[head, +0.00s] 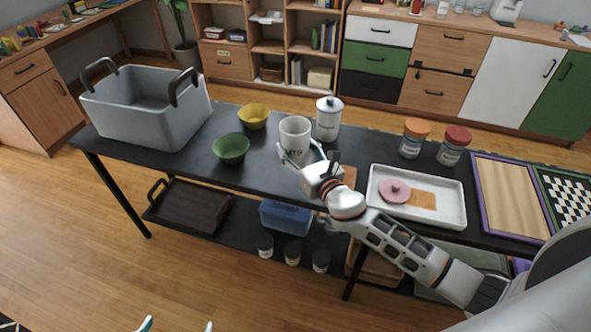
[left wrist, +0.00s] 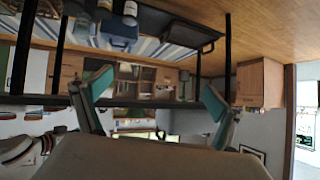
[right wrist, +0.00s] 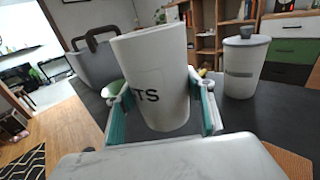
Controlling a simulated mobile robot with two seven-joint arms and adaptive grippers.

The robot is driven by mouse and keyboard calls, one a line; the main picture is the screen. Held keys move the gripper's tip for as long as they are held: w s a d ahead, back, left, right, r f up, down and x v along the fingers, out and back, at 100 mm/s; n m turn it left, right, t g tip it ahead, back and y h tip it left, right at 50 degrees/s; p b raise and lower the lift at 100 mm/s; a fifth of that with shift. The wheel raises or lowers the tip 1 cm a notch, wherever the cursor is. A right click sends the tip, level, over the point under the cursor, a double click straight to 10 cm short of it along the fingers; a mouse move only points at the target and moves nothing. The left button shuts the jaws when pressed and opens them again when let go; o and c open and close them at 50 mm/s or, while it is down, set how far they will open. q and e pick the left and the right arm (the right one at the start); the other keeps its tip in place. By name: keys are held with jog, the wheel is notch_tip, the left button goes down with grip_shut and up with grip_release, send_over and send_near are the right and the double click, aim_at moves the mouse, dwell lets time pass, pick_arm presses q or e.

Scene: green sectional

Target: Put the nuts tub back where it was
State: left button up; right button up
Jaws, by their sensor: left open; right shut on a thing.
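The nuts tub (head: 295,127) is a white cylinder with dark lettering, near the middle of the dark table. My right gripper (head: 303,158) is shut around its lower part. In the right wrist view, the tub (right wrist: 155,72) sits between the teal fingers of the right gripper (right wrist: 163,112), with the letters "TS" showing, and it looks slightly tilted there. I cannot tell whether its base touches the table. My left gripper (head: 178,326) shows only its fingertips at the bottom of the head view. In the left wrist view, the left gripper (left wrist: 152,95) is open and empty.
A lidded white canister (head: 329,120) stands right behind the tub. Green (head: 231,149) and yellow (head: 253,116) bowls and a grey basket (head: 150,110) are to the left. A white tray (head: 450,210), two jars (head: 414,138) (head: 454,146) and boards (head: 508,195) are to the right.

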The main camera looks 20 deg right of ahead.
notch_tip(320, 180, down, 2)
jog(key=shift+f+b, duration=0.25)
jog(key=shift+b, duration=0.25)
notch_tip(320, 180, down, 4)
jog(key=shift+r+b, duration=0.2)
jog(key=shift+b, duration=0.95)
jog(key=shift+f, duration=0.25)
jog(key=shift+r, duration=0.2)
jog(key=shift+f, duration=0.25)
jog(key=o, duration=1.3)
pick_arm(q)
jog(key=f, duration=0.3)
jog(key=s+f, duration=0.1)
jog(key=f, duration=0.1)
jog(key=shift+a, duration=0.35)
pick_arm(e)
jog(key=shift+o, duration=0.2)
